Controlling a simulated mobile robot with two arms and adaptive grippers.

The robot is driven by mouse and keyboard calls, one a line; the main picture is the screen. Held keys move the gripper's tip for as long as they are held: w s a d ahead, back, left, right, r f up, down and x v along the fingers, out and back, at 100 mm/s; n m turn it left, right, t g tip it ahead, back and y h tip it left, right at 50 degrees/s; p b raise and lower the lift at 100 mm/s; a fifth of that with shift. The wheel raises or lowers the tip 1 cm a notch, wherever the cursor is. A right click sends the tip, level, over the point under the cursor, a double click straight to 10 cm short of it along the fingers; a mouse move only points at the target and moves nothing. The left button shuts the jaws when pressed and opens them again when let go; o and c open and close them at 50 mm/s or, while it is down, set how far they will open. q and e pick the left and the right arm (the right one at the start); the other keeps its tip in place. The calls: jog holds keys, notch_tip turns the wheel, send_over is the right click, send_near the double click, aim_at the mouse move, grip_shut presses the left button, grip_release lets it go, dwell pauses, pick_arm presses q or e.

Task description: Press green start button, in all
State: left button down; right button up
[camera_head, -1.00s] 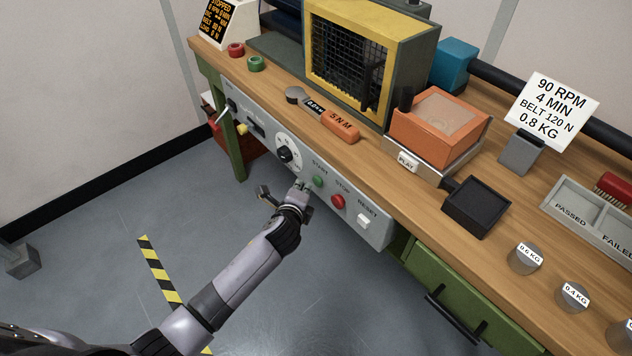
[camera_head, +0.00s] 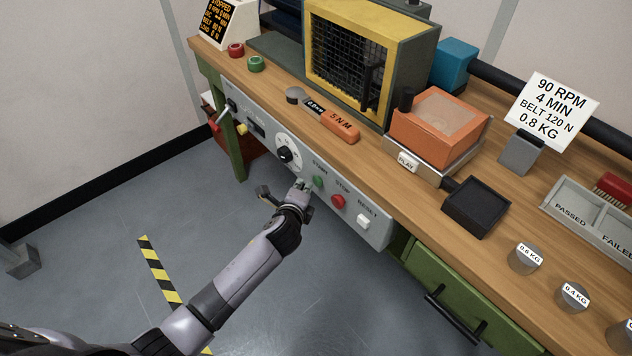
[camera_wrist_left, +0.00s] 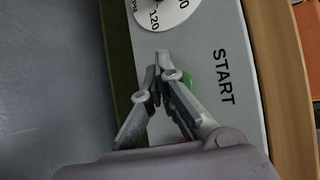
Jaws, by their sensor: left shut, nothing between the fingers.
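The green start button (camera_head: 319,181) sits on the grey control panel (camera_head: 376,236) on the bench front, below the word START. In the left wrist view the green button (camera_wrist_left: 188,78) shows partly behind my left gripper (camera_wrist_left: 158,62), whose fingertips are together. In the head view my left gripper (camera_head: 303,186) is at the panel just left of the button. I cannot tell whether it touches the button. My right gripper is not in view.
A red stop button (camera_head: 338,201) and a white reset button (camera_head: 363,221) are to the right on the panel. A dial (camera_head: 286,153) is to the left. An orange torque tool (camera_head: 340,126) lies on the bench above. Open floor is below left.

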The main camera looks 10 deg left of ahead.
pick_arm(q)
jog(key=shift+w+d, duration=0.25)
jog(key=shift+w, duration=0.05)
jog(key=shift+w+d, duration=0.2)
jog(key=shift+w, duration=0.1)
dwell(0.7)
dwell(0.4)
jog(key=shift+s+a+p, duration=0.5)
jog(key=shift+s, duration=0.15)
jog(key=s+a+p, duration=0.1)
jog(key=s, duration=0.1)
jog(key=s+a+p, duration=0.1)
jog(key=s+a, duration=0.1)
dwell(0.9)
